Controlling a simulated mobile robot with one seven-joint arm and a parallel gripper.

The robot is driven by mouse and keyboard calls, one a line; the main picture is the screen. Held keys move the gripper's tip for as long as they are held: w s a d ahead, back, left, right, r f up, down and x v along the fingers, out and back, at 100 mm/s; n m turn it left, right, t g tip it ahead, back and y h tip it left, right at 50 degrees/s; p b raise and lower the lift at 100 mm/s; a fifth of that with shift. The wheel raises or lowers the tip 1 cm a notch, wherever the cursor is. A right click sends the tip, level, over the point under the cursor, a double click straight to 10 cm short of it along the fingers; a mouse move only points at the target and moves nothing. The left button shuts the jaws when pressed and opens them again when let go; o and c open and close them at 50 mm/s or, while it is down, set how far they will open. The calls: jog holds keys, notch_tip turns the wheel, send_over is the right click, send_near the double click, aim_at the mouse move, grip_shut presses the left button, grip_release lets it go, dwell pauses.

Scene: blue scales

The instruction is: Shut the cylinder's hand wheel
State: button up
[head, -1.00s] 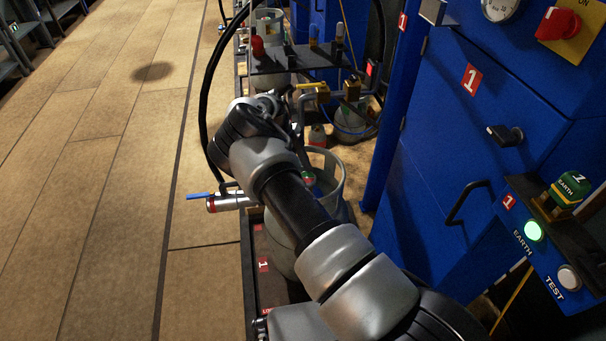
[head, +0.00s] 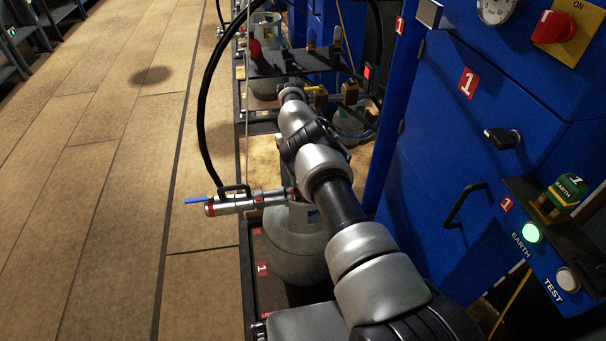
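A grey gas cylinder (head: 285,262) stands upright on the floor-level platform marked 1, below my arm. Part of its collar shows beside the arm. Its hand wheel is hidden behind my arm, so I cannot tell how far it is turned. A silver coupling (head: 240,203) with a blue lever (head: 196,200) and a black hose sticks out to the left at the cylinder's top. My arm reaches from the bottom right up and away past the cylinder. I cannot make out my gripper or its fingers.
A blue cabinet (head: 450,140) stands close on the right, with a handle, a red switch (head: 552,27) and a lit green EARTH lamp (head: 532,232). A dark shelf (head: 275,66) with fittings and more cylinders lie beyond. The wooden floor (head: 110,200) on the left is clear.

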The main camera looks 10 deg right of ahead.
jog(key=shift+f+m+y, duration=0.1)
jog(key=shift+m+y, duration=0.3)
jog(key=shift+m, duration=0.5)
jog(key=o, duration=1)
jog(key=shift+o, duration=0.2)
notch_tip(320, 180, up, 10)
jog(key=p, duration=0.2)
jog(key=shift+p, duration=0.4)
